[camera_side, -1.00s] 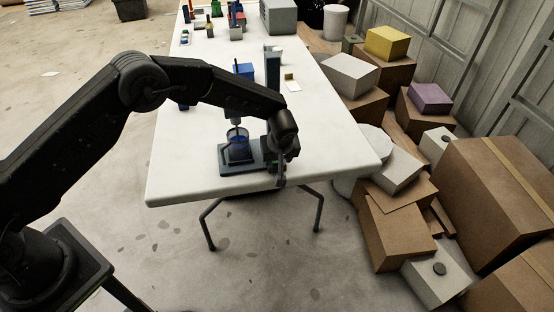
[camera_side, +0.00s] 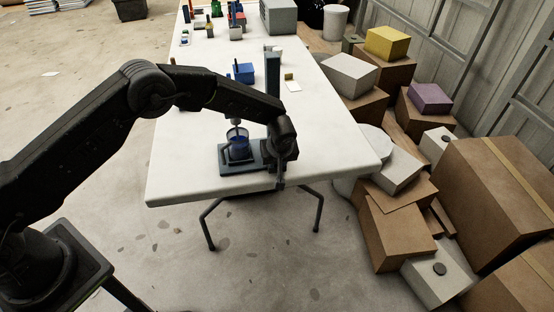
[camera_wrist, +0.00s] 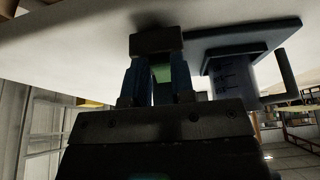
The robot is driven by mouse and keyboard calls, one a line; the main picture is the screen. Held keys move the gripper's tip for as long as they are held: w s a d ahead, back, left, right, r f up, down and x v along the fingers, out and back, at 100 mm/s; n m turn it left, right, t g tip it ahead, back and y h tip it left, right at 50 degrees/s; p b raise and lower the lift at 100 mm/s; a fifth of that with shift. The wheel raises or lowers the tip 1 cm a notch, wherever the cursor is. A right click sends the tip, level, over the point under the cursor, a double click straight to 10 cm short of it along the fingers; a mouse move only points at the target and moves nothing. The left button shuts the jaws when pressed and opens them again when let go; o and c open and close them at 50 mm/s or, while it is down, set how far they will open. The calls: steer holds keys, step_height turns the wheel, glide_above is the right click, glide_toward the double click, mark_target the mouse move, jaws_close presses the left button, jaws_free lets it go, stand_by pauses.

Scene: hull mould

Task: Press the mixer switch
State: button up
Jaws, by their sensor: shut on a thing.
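The mixer stands near the front edge of the white table. Its flat blue-grey base (camera_side: 240,168), tall column (camera_side: 273,70) and blue head (camera_side: 244,72) show in the side view. A clear beaker (camera_side: 238,147) with blue content stands on the base, with the stirring rod above it. My gripper (camera_side: 280,182) is low at the base's right end, pointing down. In the wrist view, my gripper (camera_wrist: 158,65) is shut on a green part (camera_wrist: 162,73), with a dark block (camera_wrist: 157,41) at its fingertips. I cannot clearly make out the switch.
The white table (camera_side: 190,150) has free room left of the mixer. A small white card (camera_side: 292,85) and several tools and boxes lie farther back. Cardboard boxes (camera_side: 395,232) crowd the floor at the right.

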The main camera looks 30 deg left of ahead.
jaws_close()
steer(key=shift+w+a+r+g+h, duration=0.15)
steer(key=shift+r+g+h, duration=0.05)
steer(key=shift+g+h, duration=0.4)
steer(key=shift+w+a+r+g+h, duration=0.1)
steer(key=shift+a+r+g+h, duration=0.1)
steer(key=shift+g+h, duration=0.4)
steer(key=o, duration=0.8)
jaws_free()
steer(key=r, duration=0.9)
steer(key=s+d+r, duration=0.1)
steer(key=r, duration=0.3)
steer(key=shift+r, duration=0.4)
